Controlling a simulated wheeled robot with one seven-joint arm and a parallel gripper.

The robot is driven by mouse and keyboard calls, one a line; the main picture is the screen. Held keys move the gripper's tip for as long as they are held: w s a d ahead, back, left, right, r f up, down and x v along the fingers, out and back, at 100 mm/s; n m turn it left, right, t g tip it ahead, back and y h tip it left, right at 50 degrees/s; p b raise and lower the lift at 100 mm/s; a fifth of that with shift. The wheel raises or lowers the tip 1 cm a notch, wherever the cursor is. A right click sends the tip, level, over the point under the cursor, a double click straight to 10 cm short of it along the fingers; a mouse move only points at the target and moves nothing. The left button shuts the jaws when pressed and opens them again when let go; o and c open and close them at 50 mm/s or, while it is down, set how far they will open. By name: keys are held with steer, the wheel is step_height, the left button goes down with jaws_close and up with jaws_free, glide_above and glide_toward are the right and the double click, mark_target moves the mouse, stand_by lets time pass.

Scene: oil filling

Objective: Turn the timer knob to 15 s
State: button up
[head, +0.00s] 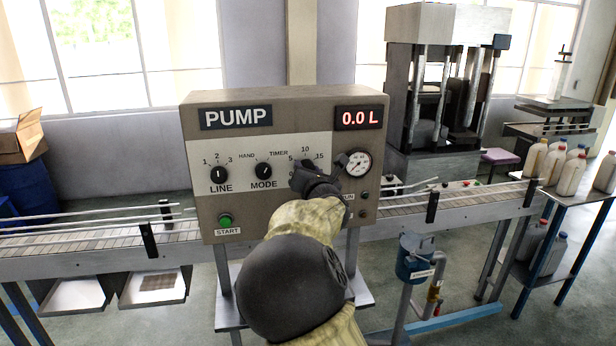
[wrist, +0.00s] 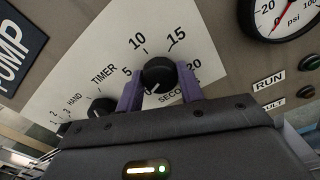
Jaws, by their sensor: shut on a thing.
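The black timer knob (wrist: 158,74) sits on the white panel scale, with 5, 10, 15 and 20 visible around it in the wrist view. Its white mark shows near the knob's lower edge, on the side away from 10 and 15; the 0 is hidden there. My gripper (wrist: 158,88) is shut on the knob, one purple finger on its left and one on its right. In the head view my gripper (head: 308,178) is at the timer dial and covers most of the knob.
The pump box (head: 290,98) also carries a LINE knob (head: 219,175), a MODE knob (head: 263,171), a green START button (head: 225,220) and a pressure gauge (head: 358,163). A conveyor (head: 90,236) runs behind; white bottles (head: 571,174) stand at right.

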steer(key=m+b, duration=0.5)
steer(key=m, duration=0.6)
steer(key=m+b, duration=0.6)
steer(key=m, duration=0.5)
steer(key=m+b, duration=0.5)
steer(key=m, duration=0.6)
steer(key=shift+f+m+b, duration=0.25)
steer(key=shift+m+b, duration=0.15)
steer(key=o, duration=0.9)
steer(key=shift+o, duration=0.5)
steer(key=shift+r, duration=0.1)
